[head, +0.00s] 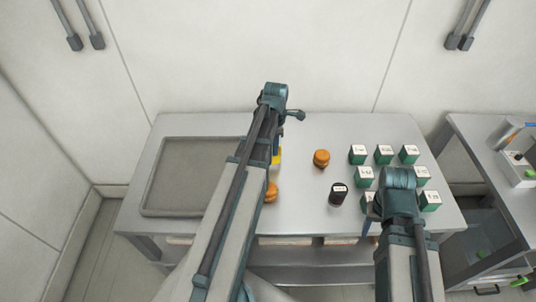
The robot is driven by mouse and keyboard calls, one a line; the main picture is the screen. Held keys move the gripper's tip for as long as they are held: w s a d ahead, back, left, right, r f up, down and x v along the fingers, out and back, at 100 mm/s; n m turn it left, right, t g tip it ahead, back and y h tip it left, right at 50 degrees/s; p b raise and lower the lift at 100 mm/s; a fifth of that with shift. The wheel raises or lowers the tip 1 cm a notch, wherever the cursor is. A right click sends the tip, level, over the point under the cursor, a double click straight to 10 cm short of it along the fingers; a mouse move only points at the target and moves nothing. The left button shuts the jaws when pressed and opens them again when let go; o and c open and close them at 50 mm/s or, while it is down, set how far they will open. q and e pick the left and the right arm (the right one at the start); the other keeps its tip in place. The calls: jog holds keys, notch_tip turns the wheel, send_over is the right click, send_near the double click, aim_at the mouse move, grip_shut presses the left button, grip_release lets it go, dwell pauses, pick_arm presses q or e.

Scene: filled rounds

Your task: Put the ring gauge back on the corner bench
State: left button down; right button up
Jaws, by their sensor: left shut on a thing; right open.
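My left gripper (296,115) is over the far part of the middle grey bench (325,130). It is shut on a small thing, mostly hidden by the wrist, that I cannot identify. I cannot clearly make out a ring gauge. My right gripper (370,226) is open above the bench's near right part, close to the green boxes; its fingers are partly hidden by my wrist. A second grey bench (462,130) stands at the right. No label shows which is the corner bench.
A shallow grey tray (150,190) fills the bench's left side. Several green boxes (383,155) with white tops stand at the right. An orange round thing (321,158), another (271,193), a dark jar (338,194) and a partly hidden yellow thing (277,156) stand mid-bench.

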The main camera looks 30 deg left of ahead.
pick_arm(q)
jog(key=shift+s+d+r, duration=0.1)
jog(key=shift+s+d, duration=0.1)
jog(key=shift+d, duration=0.1)
jog(key=s+d+r+m+p, duration=0.25)
jog(key=s+d, duration=0.45)
jog(key=d, duration=0.6)
jog(key=w+a, duration=0.2)
jog(key=a, duration=0.2)
jog(key=w+a+f+b, duration=0.1)
jog(key=w+a, duration=0.1)
jog(key=a, duration=0.3)
jog(key=w+a, duration=0.2)
jog(key=a, duration=0.2)
jog(key=shift+w+a+f, duration=0.2)
jog(key=shift+w+f, duration=0.05)
jog(key=shift+w, duration=0.1)
jog(key=shift+w+a, duration=0.2)
jog(key=shift+a, duration=0.15)
jog(key=f+b, duration=0.3)
jog(key=b, duration=0.1)
jog(key=shift+a+f, duration=0.2)
jog(key=shift+f, duration=0.15)
jog(key=shift+f, duration=0.2)
jog(key=c, duration=0.7)
grip_release()
jog(key=shift+r, duration=0.1)
jog(key=shift+c, duration=0.2)
